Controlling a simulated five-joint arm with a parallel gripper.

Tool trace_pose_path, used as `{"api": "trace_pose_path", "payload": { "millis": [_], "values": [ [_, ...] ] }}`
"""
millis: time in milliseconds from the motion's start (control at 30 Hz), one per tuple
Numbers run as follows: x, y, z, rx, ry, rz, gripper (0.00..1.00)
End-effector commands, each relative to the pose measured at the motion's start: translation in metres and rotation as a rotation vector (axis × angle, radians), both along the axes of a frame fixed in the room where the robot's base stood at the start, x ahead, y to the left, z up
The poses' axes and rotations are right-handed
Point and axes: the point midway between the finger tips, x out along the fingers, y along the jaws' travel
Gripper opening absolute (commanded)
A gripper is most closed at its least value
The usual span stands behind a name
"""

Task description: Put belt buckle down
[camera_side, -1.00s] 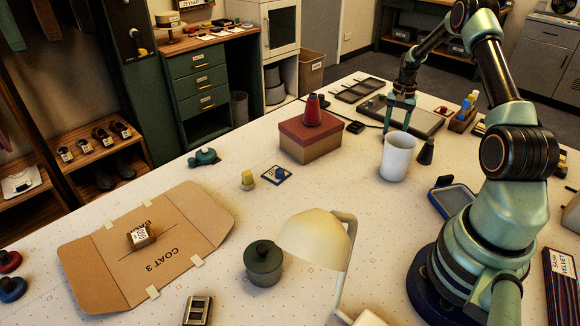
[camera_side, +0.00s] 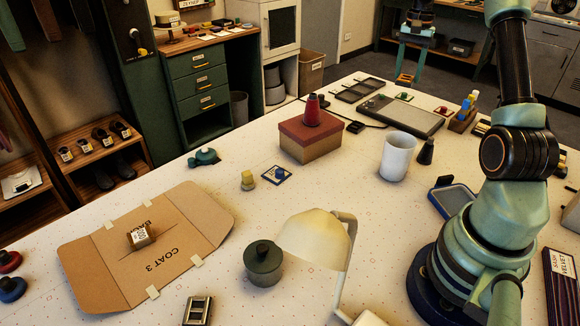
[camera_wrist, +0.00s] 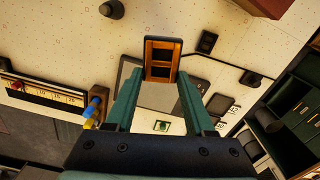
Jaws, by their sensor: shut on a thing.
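My gripper (camera_side: 404,78) is up at the back of the table in the side view, above the far end of the flat dark tray. In the wrist view, my gripper (camera_wrist: 160,78) is shut on a belt buckle (camera_wrist: 148,61), an orange-brown rectangular frame with two dark openings, held between its fingertips. A similar metal frame with two openings (camera_side: 197,310) lies at the front edge of the table in the side view.
The flat dark tray (camera_side: 425,121) lies below my gripper. A white cup (camera_side: 397,157), a dark cone (camera_side: 426,152) and a red-lidded box (camera_side: 309,139) stand nearby. A lamp (camera_side: 316,238) and brown folder (camera_side: 185,234) lie forward. The middle tabletop is largely clear.

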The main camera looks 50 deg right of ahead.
Motion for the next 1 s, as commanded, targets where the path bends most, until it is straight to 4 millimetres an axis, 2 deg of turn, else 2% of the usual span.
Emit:
{"api": "trace_pose_path", "payload": {
  "millis": [167, 267, 400, 633, 833, 1000],
  "values": [
    [0.018, 0.024, 0.009, 0.000, 0.000, 0.069, 0.00],
    [0.039, 0.056, 0.011, -0.001, -0.001, 0.158, 0.00],
    [0.070, 0.118, 0.013, -0.001, -0.001, 0.322, 0.00],
    [0.099, 0.229, 0.014, -0.001, -0.002, 0.604, 0.00],
    [0.100, 0.327, 0.014, -0.001, -0.002, 0.857, 0.00],
    [0.084, 0.406, 0.013, -0.001, -0.002, 1.072, 0.00]
  ]
}}
